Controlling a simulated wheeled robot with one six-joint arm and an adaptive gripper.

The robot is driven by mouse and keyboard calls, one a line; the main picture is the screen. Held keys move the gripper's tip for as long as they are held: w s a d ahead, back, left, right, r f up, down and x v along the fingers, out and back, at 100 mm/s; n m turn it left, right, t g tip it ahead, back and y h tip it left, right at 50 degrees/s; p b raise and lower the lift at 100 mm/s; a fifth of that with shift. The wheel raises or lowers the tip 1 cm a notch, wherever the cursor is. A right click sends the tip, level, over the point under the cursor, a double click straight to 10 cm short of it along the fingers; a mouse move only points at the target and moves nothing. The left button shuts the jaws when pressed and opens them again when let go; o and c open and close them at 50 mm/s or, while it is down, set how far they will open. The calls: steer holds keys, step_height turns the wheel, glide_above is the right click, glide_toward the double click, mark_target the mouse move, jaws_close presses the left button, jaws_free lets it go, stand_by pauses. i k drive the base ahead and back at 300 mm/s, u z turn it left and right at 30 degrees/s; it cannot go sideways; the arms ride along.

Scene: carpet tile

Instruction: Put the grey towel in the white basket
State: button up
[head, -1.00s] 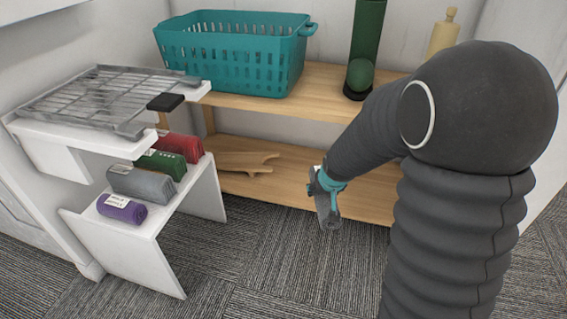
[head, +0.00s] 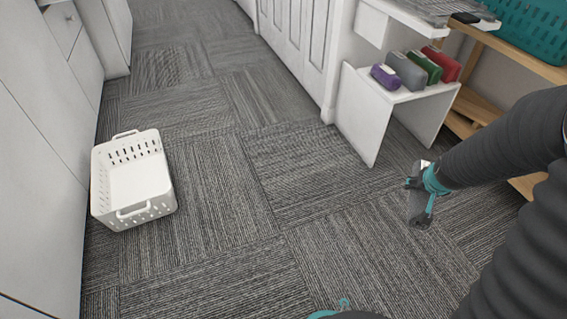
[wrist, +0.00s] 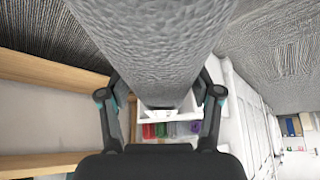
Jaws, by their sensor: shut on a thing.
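My gripper (head: 421,196) is shut on a grey towel (wrist: 150,45), a rough-textured roll that fills the top middle of the wrist view between the two fingers. In the head view only a small part of the held towel (head: 417,211) shows, above the carpet. The white basket (head: 118,219) stands upright on the floor at the left, well apart from my gripper. It looks empty. Another grey roll (head: 406,71) lies on the white shelf at the upper right, between a purple and a green one.
A white shelf unit (head: 362,118) holds purple (head: 385,76), green (head: 424,67) and red (head: 442,64) rolls. A teal basket (head: 535,28) sits on a wooden rack at the upper right. White cabinets (head: 40,130) line the left edge. Carpet between basket and arm is clear.

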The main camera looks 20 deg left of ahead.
mark_target(140, 189)
steer(key=u, duration=0.75)
steer(key=i, duration=0.55)
steer(key=u, duration=1.05)
steer(key=i, duration=1)
steer(key=u, duration=1.2)
steer(key=i, duration=0.2)
steer(key=u, duration=0.15)
